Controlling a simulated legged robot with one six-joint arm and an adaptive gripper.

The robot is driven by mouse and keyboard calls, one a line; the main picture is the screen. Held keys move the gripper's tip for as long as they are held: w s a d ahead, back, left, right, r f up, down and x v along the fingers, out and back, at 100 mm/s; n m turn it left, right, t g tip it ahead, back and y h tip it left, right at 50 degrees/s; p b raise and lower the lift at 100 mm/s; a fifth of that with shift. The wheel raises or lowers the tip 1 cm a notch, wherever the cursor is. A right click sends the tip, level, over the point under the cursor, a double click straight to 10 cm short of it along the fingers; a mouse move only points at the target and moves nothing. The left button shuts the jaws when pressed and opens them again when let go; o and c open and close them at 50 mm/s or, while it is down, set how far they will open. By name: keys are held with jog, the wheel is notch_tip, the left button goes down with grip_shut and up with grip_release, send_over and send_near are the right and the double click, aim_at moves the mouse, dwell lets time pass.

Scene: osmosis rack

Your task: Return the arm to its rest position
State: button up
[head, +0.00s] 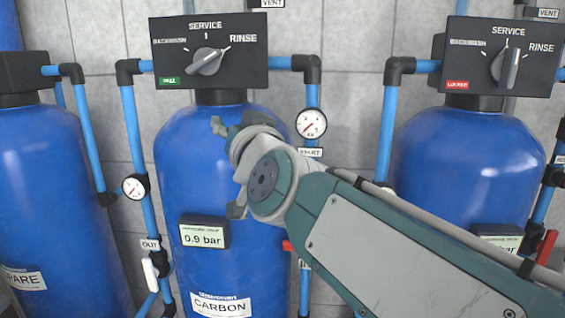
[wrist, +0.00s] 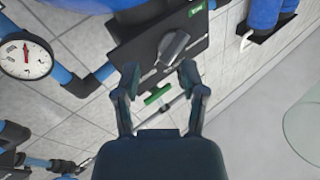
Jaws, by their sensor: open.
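My gripper (head: 230,168) is in front of the blue carbon tank (head: 185,190), below its black control panel (head: 168,70). In the wrist view, my gripper (wrist: 160,74) has its two dark fingers spread and nothing held between them. The panel's grey knob (head: 207,62) is turned toward RINSE and stands clear of my gripper in the head view. It also shows in the wrist view (wrist: 174,46), beyond the fingertips. My arm reaches in from the lower right and hides part of the tank.
A blue tank (head: 465,165) with its own panel (head: 460,55) stands at the right, and a spare tank (head: 45,190) at the left. Blue pipes and gauges (head: 311,123) run between the tanks. A grey tiled wall (head: 352,80) is behind.

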jog(key=s+d+f+g+h, duration=0.3)
jog(key=s+d+f, duration=0.3)
jog(key=f, duration=0.4)
jog(key=s+d+f+m+g+h, duration=0.1)
jog(key=s+d+f+g+h, duration=0.1)
jog(key=s+d+f+g, duration=0.3)
jog(key=s+d+f+m+g+h, duration=0.1)
jog(key=s+d+f+g+h, duration=0.2)
jog(key=s+d+f, duration=0.5)
jog(key=d+f, duration=0.3)
jog(key=f, duration=0.6)
jog(key=shift+s+d+f+g+h, duration=0.2)
jog(key=shift+g+h, duration=0.1)
jog(key=shift+g, duration=0.1)
jog(key=shift+r, duration=0.1)
